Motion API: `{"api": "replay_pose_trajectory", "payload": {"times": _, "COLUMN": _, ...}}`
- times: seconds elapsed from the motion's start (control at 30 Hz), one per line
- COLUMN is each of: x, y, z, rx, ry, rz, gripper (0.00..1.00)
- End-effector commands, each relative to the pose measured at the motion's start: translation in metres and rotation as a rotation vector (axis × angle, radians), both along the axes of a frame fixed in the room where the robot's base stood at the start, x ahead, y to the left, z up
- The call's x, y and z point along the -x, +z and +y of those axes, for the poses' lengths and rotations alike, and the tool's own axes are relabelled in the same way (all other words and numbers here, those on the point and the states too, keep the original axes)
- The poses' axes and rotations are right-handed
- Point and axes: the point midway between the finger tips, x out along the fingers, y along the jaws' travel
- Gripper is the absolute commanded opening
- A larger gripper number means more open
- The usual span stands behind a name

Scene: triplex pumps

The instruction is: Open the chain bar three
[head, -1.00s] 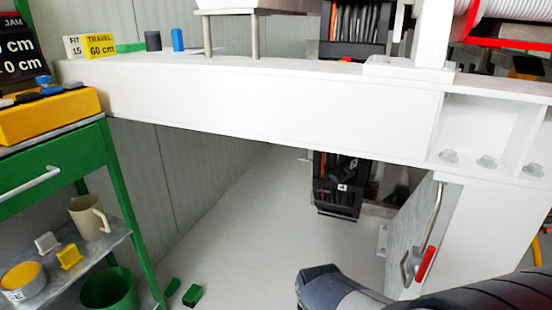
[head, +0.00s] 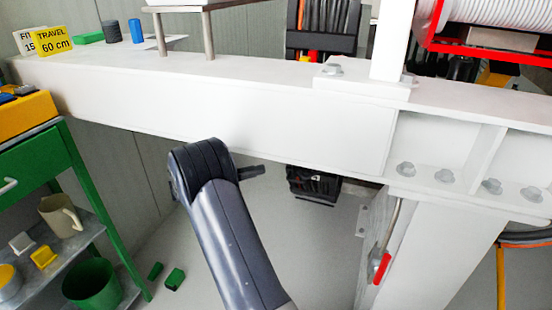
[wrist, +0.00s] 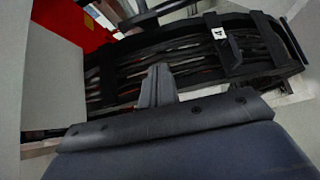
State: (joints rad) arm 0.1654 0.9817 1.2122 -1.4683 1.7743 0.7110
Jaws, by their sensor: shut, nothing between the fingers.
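A black cable chain (wrist: 190,60) fills the upper part of the wrist view, with dark cables running between its crosswise bars. One bar (wrist: 222,48) carries a small white tag whose mark I cannot read surely; I cannot tell which bar is number three. My gripper (wrist: 157,80) is shut and empty, its tips in front of the chain's near side. Touching or apart I cannot tell. In the head view my gripper (head: 252,172) points right, toward the black chain (head: 313,184) below the white beam, which hides part of it.
The white beam (head: 220,110) crosses above my arm. A green cart (head: 50,165) with a mug (head: 62,215) and bin (head: 92,285) is at the left. A red surface (wrist: 75,30) borders the chain.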

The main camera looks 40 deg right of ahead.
Motion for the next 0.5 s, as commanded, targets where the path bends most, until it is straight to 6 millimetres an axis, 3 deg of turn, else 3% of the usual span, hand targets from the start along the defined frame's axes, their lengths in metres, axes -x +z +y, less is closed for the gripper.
{"api": "replay_pose_trajectory", "payload": {"times": 0.1, "x": -0.008, "y": 0.004, "z": -0.002, "rx": 0.050, "ry": 0.007, "rz": 0.001, "gripper": 0.00}}
{"api": "replay_pose_trajectory", "payload": {"times": 0.27, "x": -0.004, "y": 0.004, "z": -0.014, "rx": 0.059, "ry": 0.006, "rz": 0.000, "gripper": 0.00}}
{"api": "replay_pose_trajectory", "payload": {"times": 0.5, "x": 0.014, "y": 0.007, "z": -0.058, "rx": 0.057, "ry": 0.005, "rz": -0.001, "gripper": 0.00}}
